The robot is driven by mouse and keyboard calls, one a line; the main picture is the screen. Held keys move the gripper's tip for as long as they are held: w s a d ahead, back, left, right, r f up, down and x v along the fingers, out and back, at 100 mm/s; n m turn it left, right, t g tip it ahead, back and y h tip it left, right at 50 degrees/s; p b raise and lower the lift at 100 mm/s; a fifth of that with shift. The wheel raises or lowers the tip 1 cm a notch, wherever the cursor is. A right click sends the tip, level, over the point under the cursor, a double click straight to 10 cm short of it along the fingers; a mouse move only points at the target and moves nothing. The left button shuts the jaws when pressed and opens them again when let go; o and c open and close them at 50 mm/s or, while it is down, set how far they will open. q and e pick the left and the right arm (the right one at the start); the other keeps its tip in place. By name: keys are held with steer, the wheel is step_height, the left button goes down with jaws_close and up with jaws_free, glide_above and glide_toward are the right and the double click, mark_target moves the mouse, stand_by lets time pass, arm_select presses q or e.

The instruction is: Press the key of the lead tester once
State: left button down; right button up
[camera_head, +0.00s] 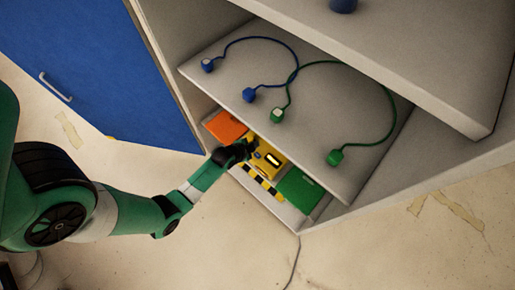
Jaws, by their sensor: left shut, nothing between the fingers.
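The lead tester appears to be the yellow device (267,164) with a dark slot on its top, on the lower shelf of the grey cabinet. My left gripper (246,148) is shut and empty at the tester's upper left side. I cannot tell whether the fingertips touch it. The gripper hides part of the tester, and I cannot make out the key. A blue lead (262,39) and a green lead (364,63) lie on the shelf above. My right gripper is not in view.
An orange pad (225,127) lies left of the tester and a green pad (299,191) right of it. A black-and-yellow strip (262,181) runs along the front. The upper shelf overhangs the tester closely. A blue door (95,60) stands at the left.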

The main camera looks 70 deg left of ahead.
arm_select(q)
steer(key=b, duration=0.6)
glide_above(257, 155)
steer(key=s, duration=0.1)
step_height(257, 155, down, 7)
steer(key=shift+d+r, duration=0.15)
steer(key=shift+r, duration=0.05)
steer(key=shift+f, duration=0.55)
stand_by(0.7)
steer(key=shift+f+b, duration=0.4)
steer(key=shift+b, duration=0.1)
steer(key=shift+f+b, duration=0.35)
steer(key=shift+f, duration=0.1)
stand_by(0.5)
steer(key=shift+r+p, duration=0.85)
steer(key=shift+p, duration=0.1)
